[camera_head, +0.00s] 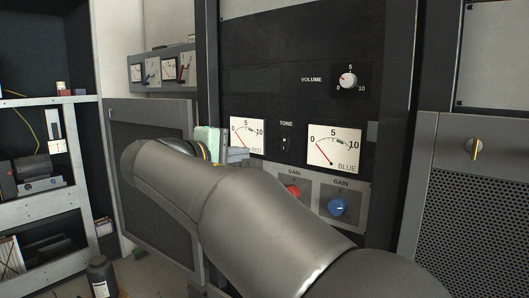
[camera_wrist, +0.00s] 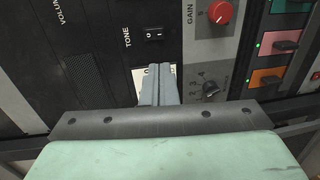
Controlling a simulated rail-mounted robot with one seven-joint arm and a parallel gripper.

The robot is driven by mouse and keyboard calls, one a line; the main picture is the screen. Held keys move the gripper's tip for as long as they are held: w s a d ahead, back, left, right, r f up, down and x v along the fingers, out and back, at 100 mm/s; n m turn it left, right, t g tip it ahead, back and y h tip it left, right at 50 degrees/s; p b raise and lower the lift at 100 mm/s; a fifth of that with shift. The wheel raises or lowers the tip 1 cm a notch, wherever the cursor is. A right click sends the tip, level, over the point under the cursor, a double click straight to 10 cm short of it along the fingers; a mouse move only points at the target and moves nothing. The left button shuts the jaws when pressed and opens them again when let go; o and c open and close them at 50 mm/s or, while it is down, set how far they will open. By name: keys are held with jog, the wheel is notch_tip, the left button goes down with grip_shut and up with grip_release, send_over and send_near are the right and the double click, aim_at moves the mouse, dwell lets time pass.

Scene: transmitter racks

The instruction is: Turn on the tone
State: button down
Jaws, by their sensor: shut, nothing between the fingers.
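The tone switch (camera_head: 286,144) is a small black rocker under the TONE label, between the two white meters on the dark rack panel. In the wrist view the switch (camera_wrist: 153,33) lies just beyond my fingertips, with small white marks on it; I cannot tell its setting for sure. My gripper (camera_head: 246,155) is at the lower edge of the RED meter (camera_head: 247,132), left of and a little below the switch. In the wrist view my gripper's fingers (camera_wrist: 158,68) are together and empty, apart from the switch, and cover most of the RED meter.
A red gain knob (camera_head: 293,190) and a blue gain knob (camera_head: 338,206) sit below the meters. The BLUE meter (camera_head: 334,148) is right of the switch, the volume knob (camera_head: 348,80) above. Coloured switches (camera_wrist: 281,48) show in the wrist view. A shelf (camera_head: 45,198) stands left.

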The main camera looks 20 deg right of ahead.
aim_at(284, 149)
jog(key=p+x, duration=0.3)
jog(key=x, duration=1.1)
